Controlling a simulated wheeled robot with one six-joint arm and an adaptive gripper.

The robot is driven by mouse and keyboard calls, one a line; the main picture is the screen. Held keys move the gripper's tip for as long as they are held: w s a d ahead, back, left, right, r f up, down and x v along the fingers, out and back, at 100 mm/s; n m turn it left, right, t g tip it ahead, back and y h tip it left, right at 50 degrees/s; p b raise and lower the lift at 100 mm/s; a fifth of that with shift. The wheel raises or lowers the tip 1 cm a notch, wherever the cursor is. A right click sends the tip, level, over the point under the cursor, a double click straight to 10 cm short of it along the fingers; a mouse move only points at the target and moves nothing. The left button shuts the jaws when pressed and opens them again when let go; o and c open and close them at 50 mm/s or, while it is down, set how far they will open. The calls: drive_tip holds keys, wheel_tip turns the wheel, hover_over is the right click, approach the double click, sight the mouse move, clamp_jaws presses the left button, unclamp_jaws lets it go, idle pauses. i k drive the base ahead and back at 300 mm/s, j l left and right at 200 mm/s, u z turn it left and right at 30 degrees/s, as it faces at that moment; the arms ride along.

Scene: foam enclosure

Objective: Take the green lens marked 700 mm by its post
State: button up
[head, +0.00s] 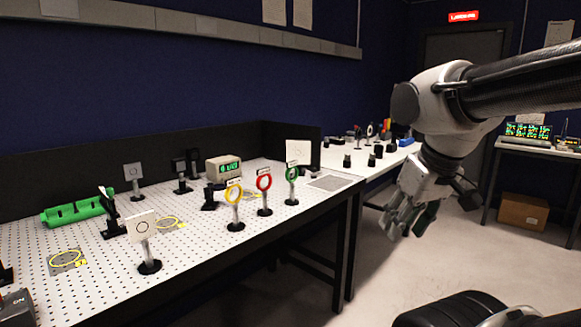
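The green ring-shaped lens (292,174) stands upright on a post with a dark base near the right end of the white perforated bench, in the head view. A small label sits on top of it; its writing is too small to read. A red ring lens (264,182) stands just left of it, and a yellow ring lens (234,193) further left, each on its own post. My gripper (398,222) hangs in the air to the right of the bench, pointing down, well apart from the green lens. Its fingers are blurred, and I cannot tell how far they are spread.
A white card on a post (142,228) stands front left on the bench. A green laser body (73,213) lies at the left. A meter box (222,168) stands behind the lenses. A second bench (350,165) with small parts adjoins on the right.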

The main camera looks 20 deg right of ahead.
sight(292, 172)
drive_tip(key=i+z, duration=0.35)
drive_tip(key=i+j+z, duration=0.1)
drive_tip(key=i+z, duration=0.3)
drive_tip(key=i, duration=0.15)
